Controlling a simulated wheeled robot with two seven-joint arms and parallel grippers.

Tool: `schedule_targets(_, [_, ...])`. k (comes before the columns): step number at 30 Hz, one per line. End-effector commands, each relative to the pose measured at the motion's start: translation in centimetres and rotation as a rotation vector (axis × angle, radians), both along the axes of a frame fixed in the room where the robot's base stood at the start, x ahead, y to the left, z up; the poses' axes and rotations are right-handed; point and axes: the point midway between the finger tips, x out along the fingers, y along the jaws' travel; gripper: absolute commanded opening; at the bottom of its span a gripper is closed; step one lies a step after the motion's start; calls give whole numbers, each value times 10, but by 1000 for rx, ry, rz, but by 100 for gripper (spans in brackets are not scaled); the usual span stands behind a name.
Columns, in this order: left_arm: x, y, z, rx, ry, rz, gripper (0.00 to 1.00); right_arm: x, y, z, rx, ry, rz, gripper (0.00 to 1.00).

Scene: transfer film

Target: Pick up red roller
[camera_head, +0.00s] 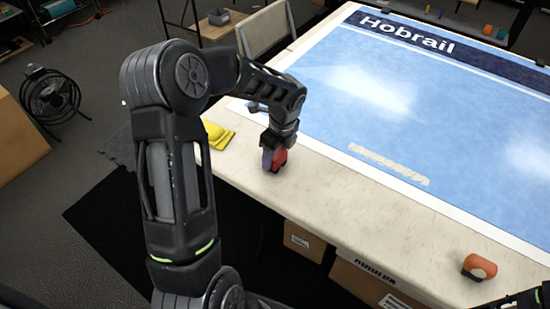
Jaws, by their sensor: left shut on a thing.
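My left gripper (273,155) is at the near left edge of the pale table, pointing down. It is shut on the red roller (280,158). Only part of the roller shows beside the dark fingers, and I cannot tell whether it touches the tabletop. A dark part of my right arm shows at the bottom right corner, cut off by the frame, and the state of its jaws cannot be made out.
A blue film sheet marked "Hobrail" (405,90) covers much of the table. Yellow gloves (217,136) lie at the left edge. An orange and dark object (479,267) sits at the near right. Cardboard boxes (303,241) stand below the table. A chair (265,30) is behind.

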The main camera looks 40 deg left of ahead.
Motion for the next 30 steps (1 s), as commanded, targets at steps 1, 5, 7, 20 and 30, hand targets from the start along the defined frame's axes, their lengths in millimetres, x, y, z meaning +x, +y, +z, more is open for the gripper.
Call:
schedule_targets(1, [0, 0, 0, 0, 0, 0, 45, 0, 0, 0, 0, 0, 0, 85])
schedule_targets(5, [0, 0, 0, 0, 0, 0, 34, 0, 0, 0, 0, 0, 0, 85])
schedule_targets(7, [0, 0, 0, 0, 0, 0, 29, 0, 0, 0, 0, 0, 0, 85])
schedule_targets(20, [0, 0, 0, 0, -1, 0, 9, 0, 0, 0, 0, 0, 0, 85])
schedule_targets(30, [1, 0, 35, 2, -6, 0, 9, 0, 0, 0, 0, 0, 0, 85])
